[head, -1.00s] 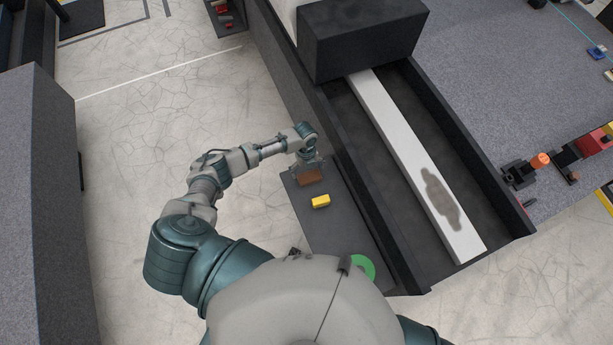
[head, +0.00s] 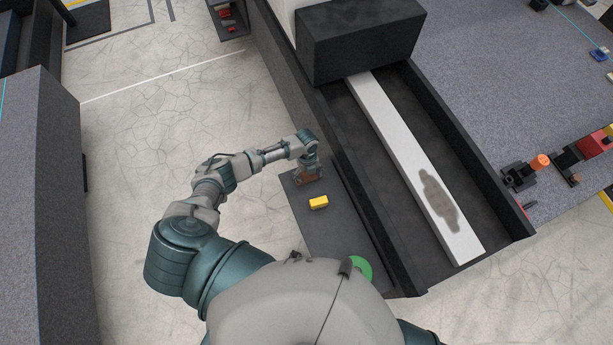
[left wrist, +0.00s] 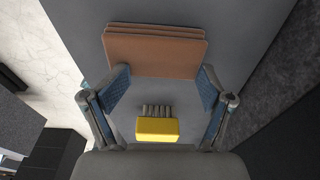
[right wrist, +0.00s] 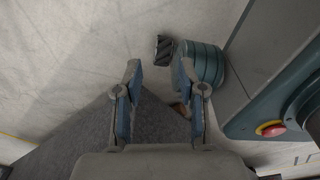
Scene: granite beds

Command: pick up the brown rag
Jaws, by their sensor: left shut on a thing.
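The brown rag (head: 309,177) is a folded, layered brown rectangle at the far end of a dark grey shelf (head: 335,232). It shows fully in the left wrist view (left wrist: 155,52). In the head view the gripper partly hides the rag. My right gripper (right wrist: 157,66) has its fingers apart with nothing between them, off the shelf and above the floor.
A yellow brush (left wrist: 157,129) with dark bristles lies on the shelf near the rag. A green disc (head: 361,268) is at the shelf's near end. A dark-walled bed with a long pale stained bar (head: 420,170) stands to the right. Open floor (head: 160,130) lies to the left.

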